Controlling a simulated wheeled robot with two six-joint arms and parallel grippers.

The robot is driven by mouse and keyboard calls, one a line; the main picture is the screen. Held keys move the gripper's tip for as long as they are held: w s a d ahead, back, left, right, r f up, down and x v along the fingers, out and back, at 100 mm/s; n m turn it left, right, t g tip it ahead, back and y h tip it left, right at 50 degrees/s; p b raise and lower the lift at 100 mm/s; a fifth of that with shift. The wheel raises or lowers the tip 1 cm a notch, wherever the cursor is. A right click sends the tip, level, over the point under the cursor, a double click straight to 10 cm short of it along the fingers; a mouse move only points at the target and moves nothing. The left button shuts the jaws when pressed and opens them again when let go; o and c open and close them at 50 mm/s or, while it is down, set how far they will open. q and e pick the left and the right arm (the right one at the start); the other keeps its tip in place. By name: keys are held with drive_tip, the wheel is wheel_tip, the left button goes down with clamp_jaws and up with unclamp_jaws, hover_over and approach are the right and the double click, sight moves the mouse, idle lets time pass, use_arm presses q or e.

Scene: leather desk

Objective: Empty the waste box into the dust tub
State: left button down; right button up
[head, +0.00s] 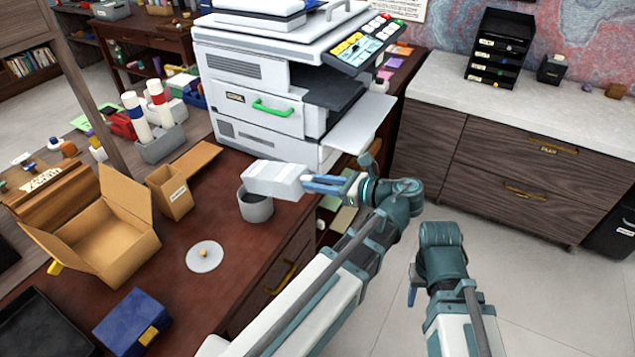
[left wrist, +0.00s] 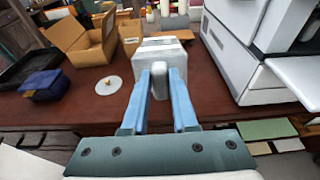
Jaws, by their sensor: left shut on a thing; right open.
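The waste box (head: 272,180) is a pale grey-white box held tilted on its side, its end over the rim of the dust tub in the head view. My left gripper (head: 312,184) is shut on it; the box also shows in the left wrist view (left wrist: 160,45) beyond the blue fingers (left wrist: 166,75). The dust tub (head: 257,211) is a grey round tub standing on the dark red desk, its mouth partly covered by the box. Whether anything is falling is not visible. My right gripper (head: 412,293) hangs right of the desk, mostly hidden, apart from everything.
A flat grey disc with a yellow knob (head: 205,256) lies left of the tub. An open cardboard box (head: 105,245), a small carton (head: 172,195) and a blue case (head: 133,322) stand further left. A white printer (head: 268,100) rises behind the tub. The desk's right edge is close.

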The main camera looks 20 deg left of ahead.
use_arm(q)
drive_tip(key=f+y+b, duration=0.1)
drive_tip(key=f+b, duration=0.1)
drive_tip(key=b, duration=0.2)
drive_tip(key=f+y+b, duration=0.1)
drive_tip(key=y+b, duration=0.1)
drive_tip(key=b, duration=0.3)
drive_tip(key=shift+d+f, duration=0.35)
wheel_tip(320, 180, up, 14)
drive_tip(key=p, duration=1.3)
drive_tip(key=shift+f, duration=0.1)
drive_tip(key=shift+d, duration=0.1)
